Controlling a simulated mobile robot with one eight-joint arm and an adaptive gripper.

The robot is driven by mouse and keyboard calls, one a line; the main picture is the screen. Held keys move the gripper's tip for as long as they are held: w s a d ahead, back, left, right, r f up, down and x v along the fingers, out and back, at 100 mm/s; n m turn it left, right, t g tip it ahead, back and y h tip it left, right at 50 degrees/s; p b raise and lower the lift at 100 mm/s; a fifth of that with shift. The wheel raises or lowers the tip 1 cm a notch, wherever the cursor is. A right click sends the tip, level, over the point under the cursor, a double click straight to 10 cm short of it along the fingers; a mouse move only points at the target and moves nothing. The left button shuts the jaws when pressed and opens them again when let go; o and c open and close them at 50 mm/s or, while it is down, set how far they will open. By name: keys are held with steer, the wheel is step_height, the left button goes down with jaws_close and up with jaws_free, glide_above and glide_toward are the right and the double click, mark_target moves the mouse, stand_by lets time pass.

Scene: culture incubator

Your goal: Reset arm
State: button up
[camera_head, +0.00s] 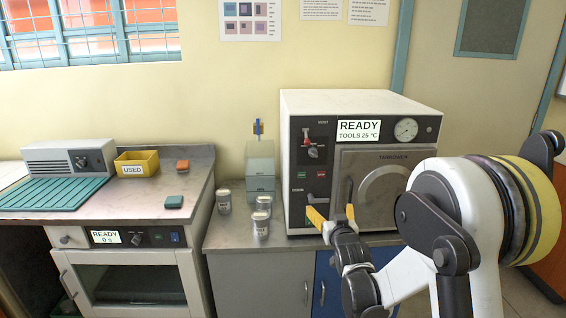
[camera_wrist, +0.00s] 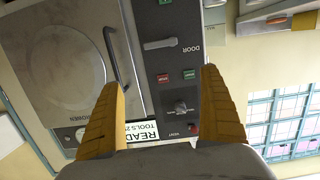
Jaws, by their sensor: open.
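My arm reaches in from the right in the head view, in front of the white-and-dark bench machine (camera_head: 330,107) labelled "READY TOOLS 25 °C". My gripper (camera_head: 334,208) has yellow fingers and is in front of the machine's lower door area. In the wrist view my gripper (camera_wrist: 160,80) has its two fingers spread wide with nothing between them. The wrist view is turned over and shows the machine's round door (camera_wrist: 70,75), door handle and control panel (camera_wrist: 175,80) beyond the fingers. The door looks closed.
Several small metal canisters (camera_head: 224,201) and a grey-green box (camera_head: 260,168) stand on the counter left of the machine. Further left are a yellow "USED" bin (camera_head: 137,164), orange and green blocks, a teal mat (camera_head: 50,194) and a grey device. A glass-front unit (camera_head: 130,280) sits below.

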steer(key=s+r+g, duration=0.2)
steer(key=s+r, duration=0.1)
steer(key=s, duration=0.5)
steer(key=s+r+g, duration=0.3)
steer(key=s+r, duration=0.1)
steer(key=s, duration=0.4)
steer(key=s+f+g, duration=0.2)
steer(key=s, duration=1)
steer(key=s+f+g, duration=0.2)
steer(key=s, duration=1)
steer(key=shift+f, duration=0.2)
steer(key=shift+c, duration=0.3)
